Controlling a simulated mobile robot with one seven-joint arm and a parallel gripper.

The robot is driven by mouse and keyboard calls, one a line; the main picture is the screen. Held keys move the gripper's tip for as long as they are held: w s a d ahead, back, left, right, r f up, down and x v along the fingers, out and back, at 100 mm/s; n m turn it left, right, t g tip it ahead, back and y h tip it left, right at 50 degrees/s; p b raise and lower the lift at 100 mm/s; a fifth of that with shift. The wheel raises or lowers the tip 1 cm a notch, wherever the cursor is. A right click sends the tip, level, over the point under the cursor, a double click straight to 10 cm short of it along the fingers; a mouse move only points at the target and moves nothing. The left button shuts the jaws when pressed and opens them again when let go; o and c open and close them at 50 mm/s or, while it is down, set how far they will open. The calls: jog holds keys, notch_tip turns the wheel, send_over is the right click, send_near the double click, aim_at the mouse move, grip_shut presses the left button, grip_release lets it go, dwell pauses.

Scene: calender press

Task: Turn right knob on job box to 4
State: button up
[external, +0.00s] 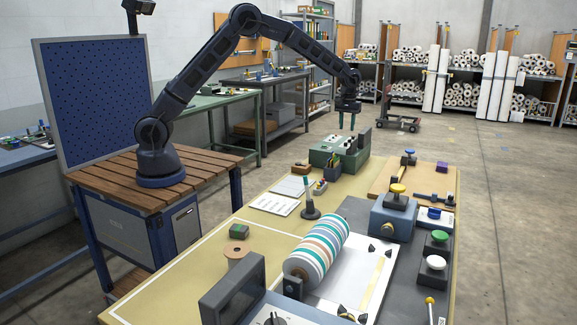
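My gripper (347,121) hangs pointing down at the far end of the table. A dark upright block stands at the box's right side. At the near edge, a grey unit with a dark screen (232,292) has a dial (274,319), partly cut off by the frame. No label shows which one is the job box.
A striped roll (318,250) lies mid-table. A dark upright post (309,200) stands behind it. A blue box with a yellow knob (398,189) is at right, with green (440,236) and white (435,262) knobs nearer. The table's left front (185,285) is mostly bare.

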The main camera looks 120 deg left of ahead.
aim_at(346, 144)
notch_tip(346, 144, down, 7)
jog(key=shift+f, duration=0.15)
dwell(0.4)
grip_shut()
